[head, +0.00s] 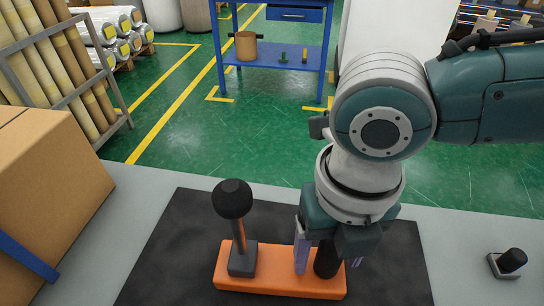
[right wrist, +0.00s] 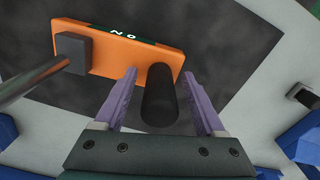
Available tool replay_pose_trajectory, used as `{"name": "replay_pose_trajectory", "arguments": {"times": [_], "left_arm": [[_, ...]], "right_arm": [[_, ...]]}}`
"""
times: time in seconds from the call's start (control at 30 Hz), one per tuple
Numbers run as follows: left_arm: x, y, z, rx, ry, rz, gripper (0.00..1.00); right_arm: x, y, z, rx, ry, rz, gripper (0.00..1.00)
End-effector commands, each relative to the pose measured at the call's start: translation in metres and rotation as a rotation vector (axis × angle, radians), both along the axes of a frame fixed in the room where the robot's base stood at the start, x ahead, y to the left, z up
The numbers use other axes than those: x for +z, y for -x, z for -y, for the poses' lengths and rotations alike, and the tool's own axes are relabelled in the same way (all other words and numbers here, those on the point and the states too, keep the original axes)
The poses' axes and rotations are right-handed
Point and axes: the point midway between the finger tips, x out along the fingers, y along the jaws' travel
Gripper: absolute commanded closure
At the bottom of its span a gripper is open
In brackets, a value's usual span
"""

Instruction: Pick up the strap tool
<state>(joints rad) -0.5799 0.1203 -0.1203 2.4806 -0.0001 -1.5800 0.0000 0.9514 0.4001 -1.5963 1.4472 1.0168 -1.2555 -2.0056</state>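The strap tool (head: 270,285) is an orange block on a black mat (head: 175,245). A dark grey mount with a lever ending in a round black knob (head: 232,198) stands at its left end. A short black grip (head: 326,260) stands near its right end. My right gripper (head: 328,262) points down over the grip, its purple fingers apart. In the right wrist view the open fingers (right wrist: 159,76) lie on either side of the black grip (right wrist: 160,100), with gaps visible on both sides. The orange block (right wrist: 110,48) lies beyond the fingertips. My left gripper is out of view.
A cardboard box (head: 50,190) stands at the left of the grey table. A small black knob on a grey base (head: 510,262) sits at the right. A blue workbench (head: 280,55) and racked rolls (head: 50,50) stand behind on the green floor.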

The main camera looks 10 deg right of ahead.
Motion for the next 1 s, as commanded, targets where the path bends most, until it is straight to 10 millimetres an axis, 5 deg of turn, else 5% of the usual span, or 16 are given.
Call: {"name": "replay_pose_trajectory", "arguments": {"times": [0.6, 1.0], "left_arm": [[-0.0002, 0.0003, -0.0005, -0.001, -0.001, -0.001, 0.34], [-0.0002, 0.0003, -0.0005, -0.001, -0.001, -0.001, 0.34]], "right_arm": [[0.0004, -0.0001, 0.0003, -0.001, 0.000, 0.000, 0.99], [0.0005, -0.0001, 0.0003, -0.001, 0.001, 0.000, 1.00]]}}
